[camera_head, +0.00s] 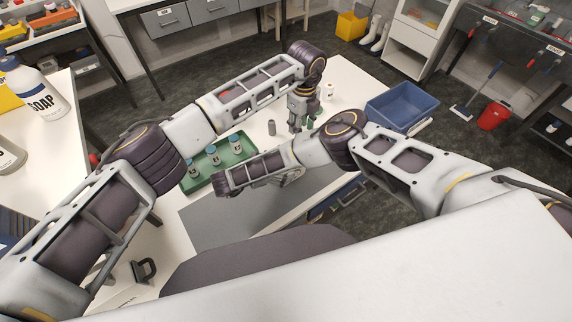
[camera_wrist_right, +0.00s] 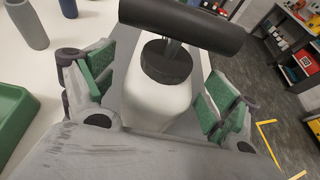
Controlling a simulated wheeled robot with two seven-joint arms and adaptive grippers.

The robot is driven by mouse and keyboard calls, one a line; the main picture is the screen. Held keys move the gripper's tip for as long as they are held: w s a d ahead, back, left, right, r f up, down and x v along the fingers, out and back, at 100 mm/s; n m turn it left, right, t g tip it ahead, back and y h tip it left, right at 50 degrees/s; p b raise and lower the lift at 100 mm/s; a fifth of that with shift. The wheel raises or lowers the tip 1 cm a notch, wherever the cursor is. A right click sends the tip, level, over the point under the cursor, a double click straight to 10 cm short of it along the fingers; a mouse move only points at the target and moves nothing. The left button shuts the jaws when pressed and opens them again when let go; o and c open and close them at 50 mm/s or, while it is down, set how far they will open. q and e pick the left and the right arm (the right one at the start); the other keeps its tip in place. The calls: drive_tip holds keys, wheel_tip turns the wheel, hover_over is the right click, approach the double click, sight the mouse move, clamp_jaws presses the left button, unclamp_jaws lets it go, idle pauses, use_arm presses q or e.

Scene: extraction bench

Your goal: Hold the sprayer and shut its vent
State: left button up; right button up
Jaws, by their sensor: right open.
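In the right wrist view the sprayer (camera_wrist_right: 172,97) has a white body, a black collar and a black bar-shaped handle on a grey rod. My right gripper (camera_wrist_right: 158,88) is open, with a green-padded finger on each side of the sprayer's body; the pads look apart from it. I cannot make out the vent. In the head view the sprayer is not clearly visible, and my right forearm covers that part of the bench. My left gripper (camera_head: 301,118) points down over the far part of the bench; its fingers are too small to judge.
A green tray (camera_head: 244,146) with several small bottles is on the bench, left of my right forearm. A grey cylinder (camera_head: 271,128) stands behind it. A blue tub (camera_head: 400,104) is at the far right. A soap bottle (camera_head: 38,97) stands on the left table. A grey mat (camera_head: 215,222) is clear in front.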

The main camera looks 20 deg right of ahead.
drive_tip(key=shift+x, duration=1.2)
drive_tip(key=shift+c, duration=0.5)
drive_tip(key=c, duration=1.2)
use_arm(q)
drive_tip(key=shift+c, duration=0.4)
